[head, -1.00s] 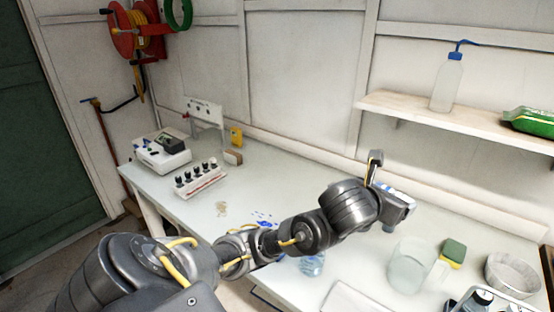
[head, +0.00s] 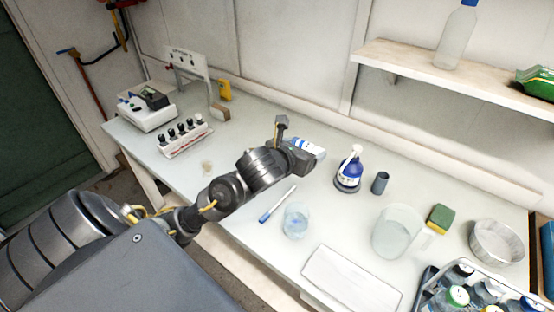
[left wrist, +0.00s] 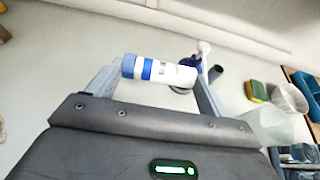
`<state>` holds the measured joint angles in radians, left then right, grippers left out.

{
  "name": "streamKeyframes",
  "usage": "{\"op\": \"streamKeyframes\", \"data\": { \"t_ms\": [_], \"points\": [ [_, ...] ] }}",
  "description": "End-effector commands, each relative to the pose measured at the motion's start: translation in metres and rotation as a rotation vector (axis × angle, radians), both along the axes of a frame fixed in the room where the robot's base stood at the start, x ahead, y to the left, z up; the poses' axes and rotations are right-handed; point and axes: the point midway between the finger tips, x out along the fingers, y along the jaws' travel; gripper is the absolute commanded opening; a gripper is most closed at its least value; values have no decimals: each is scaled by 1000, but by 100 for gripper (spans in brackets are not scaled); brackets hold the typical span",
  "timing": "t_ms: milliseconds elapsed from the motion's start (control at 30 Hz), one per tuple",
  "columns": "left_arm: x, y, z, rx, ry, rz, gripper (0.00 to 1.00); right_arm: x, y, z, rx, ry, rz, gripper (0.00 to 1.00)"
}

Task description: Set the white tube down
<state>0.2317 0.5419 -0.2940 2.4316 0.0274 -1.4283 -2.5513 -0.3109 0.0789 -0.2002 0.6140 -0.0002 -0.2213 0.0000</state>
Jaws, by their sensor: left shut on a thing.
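The white tube (head: 308,147) has blue bands and is held sideways by my left gripper (head: 301,150), above the back part of the bench. In the left wrist view the white tube (left wrist: 172,73) lies across between the two fingers, its blue cap end to the left. My left gripper (left wrist: 155,82) is shut on it. Part of the tube is hidden by the gripper in the head view. The gap between the tube and the bench top is hard to judge. My right gripper is not in view.
A clear jug (head: 397,232), a sponge (head: 440,217) and a bowl (head: 497,242) stand farther right. Bench between rack and gripper is mostly clear.

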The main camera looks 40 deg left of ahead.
Motion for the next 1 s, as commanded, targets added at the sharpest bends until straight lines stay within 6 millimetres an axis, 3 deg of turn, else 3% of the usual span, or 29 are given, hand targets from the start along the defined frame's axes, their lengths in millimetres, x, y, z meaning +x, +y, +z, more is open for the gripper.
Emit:
{"op": "streamKeyframes", "data": {
  "t_ms": [233, 500, 833, 1000],
  "points": [
    [-40, 39, -31, 5, 7, 1, 54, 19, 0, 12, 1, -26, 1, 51],
    [-79, 62, -49, 0, 5, -41, 54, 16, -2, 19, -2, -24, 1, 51],
    [-88, 66, -53, -2, -3, -62, 54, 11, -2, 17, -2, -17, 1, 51],
    [-79, 65, -60, 1, -7, -74, 54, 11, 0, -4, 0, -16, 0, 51]
  ]
}}
